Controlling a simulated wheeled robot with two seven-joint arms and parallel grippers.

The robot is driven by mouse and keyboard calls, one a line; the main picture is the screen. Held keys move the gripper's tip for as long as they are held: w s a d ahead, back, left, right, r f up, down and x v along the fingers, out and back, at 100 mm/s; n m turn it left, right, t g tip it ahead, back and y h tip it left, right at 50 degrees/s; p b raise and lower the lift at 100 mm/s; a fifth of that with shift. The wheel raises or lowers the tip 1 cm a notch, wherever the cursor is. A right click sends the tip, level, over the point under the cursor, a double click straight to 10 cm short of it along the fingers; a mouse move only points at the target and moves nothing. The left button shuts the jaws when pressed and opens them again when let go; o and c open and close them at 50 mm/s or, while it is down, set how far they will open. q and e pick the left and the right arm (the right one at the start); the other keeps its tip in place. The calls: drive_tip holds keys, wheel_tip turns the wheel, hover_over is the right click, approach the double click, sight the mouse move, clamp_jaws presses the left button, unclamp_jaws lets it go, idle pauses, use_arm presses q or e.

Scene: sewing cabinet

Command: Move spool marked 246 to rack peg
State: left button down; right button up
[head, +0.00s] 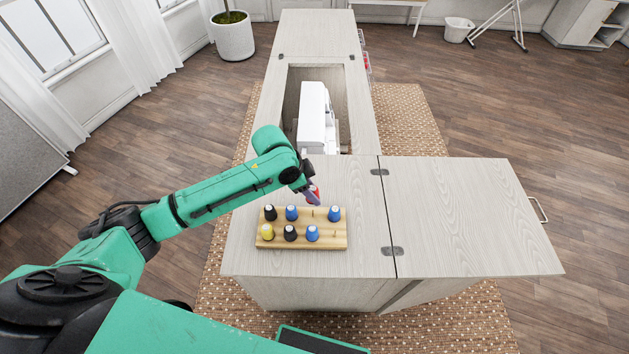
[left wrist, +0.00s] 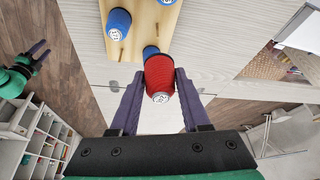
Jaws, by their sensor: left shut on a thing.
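My left gripper (head: 311,198) is shut on a red spool (left wrist: 158,75), holding it upright or nearly so by its sides. The white top of the spool carries a mark too small to read. The red spool (head: 314,191) shows partly behind the gripper in the head view, over the back right part of the wooden rack (head: 270,241). The rack holds black, blue and yellow spools; bare pegs show near the front right and by the gripper. In the left wrist view, blue spools stand beyond the red one. My right gripper (left wrist: 38,53) appears open and empty, away from the rack.
The rack sits on the pale wooden cabinet top (head: 350,260). A white sewing machine (head: 313,115) stands in the recess behind. The folded-out leaf (head: 460,215) at the right is clear.

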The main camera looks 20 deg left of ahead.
use_arm(q)
wheel_tip(320, 180, down, 4)
drive_tip(key=b, duration=0.4)
drive_tip(key=shift+f, duration=0.15)
drive_tip(key=shift+w+d+p, duration=0.1)
drive_tip(key=shift+w+p, duration=0.05)
drive_tip(key=shift+p, duration=0.15)
drive_tip(key=shift+s+f, duration=0.15)
drive_tip(key=shift+s, duration=0.05)
drive_tip(key=shift+w+f, duration=0.1)
drive_tip(key=shift+f, duration=0.3)
use_arm(e)
drive_tip(key=shift+s+a+f, duration=0.1)
drive_tip(key=shift+a+f, duration=0.1)
drive_tip(key=shift+f, duration=1)
drive_tip(key=shift+s+a+f, duration=0.1)
drive_tip(key=shift+a+f, duration=0.05)
drive_tip(key=shift+f, duration=1.05)
use_arm(q)
drive_tip(key=shift+f, duration=0.1)
drive_tip(key=shift+f+b, duration=0.65)
drive_tip(key=shift+f, duration=0.75)
use_arm(e)
drive_tip(key=shift+s+a+f, duration=0.1)
drive_tip(key=shift+f, duration=0.4)
